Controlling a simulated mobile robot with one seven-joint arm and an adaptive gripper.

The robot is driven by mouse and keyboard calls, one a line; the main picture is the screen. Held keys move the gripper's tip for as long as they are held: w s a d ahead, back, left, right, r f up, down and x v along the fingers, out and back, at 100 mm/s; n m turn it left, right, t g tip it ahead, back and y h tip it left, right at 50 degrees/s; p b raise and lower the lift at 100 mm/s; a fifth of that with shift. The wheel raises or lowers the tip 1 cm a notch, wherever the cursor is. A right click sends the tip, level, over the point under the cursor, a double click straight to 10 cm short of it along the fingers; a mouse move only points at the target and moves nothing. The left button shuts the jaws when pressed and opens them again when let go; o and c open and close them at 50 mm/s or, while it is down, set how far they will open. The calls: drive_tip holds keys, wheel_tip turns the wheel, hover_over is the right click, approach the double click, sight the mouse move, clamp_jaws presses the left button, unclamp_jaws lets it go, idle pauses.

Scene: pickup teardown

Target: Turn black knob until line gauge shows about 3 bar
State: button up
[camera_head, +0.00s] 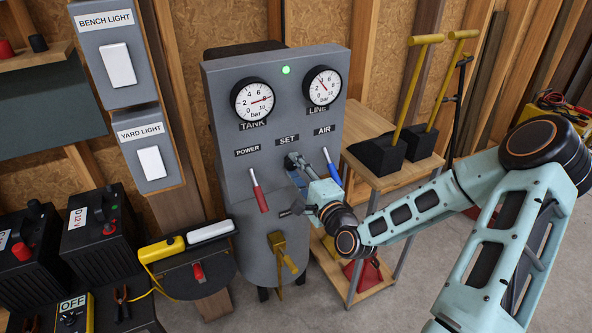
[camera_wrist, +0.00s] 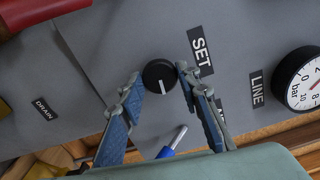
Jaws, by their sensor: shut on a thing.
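The black knob (camera_wrist: 159,76) with a white pointer line sits below the SET label on the grey panel (camera_head: 221,110). My gripper (camera_wrist: 158,75) has a finger on each side of the knob and is shut on it. The gauge is partly cut off in the wrist view (camera_wrist: 301,80).
The TANK gauge (camera_head: 252,100) needle points right, near 8. A red POWER lever (camera_head: 258,192) and a blue AIR lever (camera_head: 332,172) flank my gripper. A green lamp (camera_head: 286,70) is lit. A wooden stand with yellow-handled tools (camera_head: 415,90) is at the right.

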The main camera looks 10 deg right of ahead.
drive_tip(key=shift+n, duration=0.9)
drive_tip(key=o, duration=1.2)
drive_tip(key=shift+c, duration=0.2)
drive_tip(key=v, duration=0.7)
drive_tip(key=shift+s, duration=0.25)
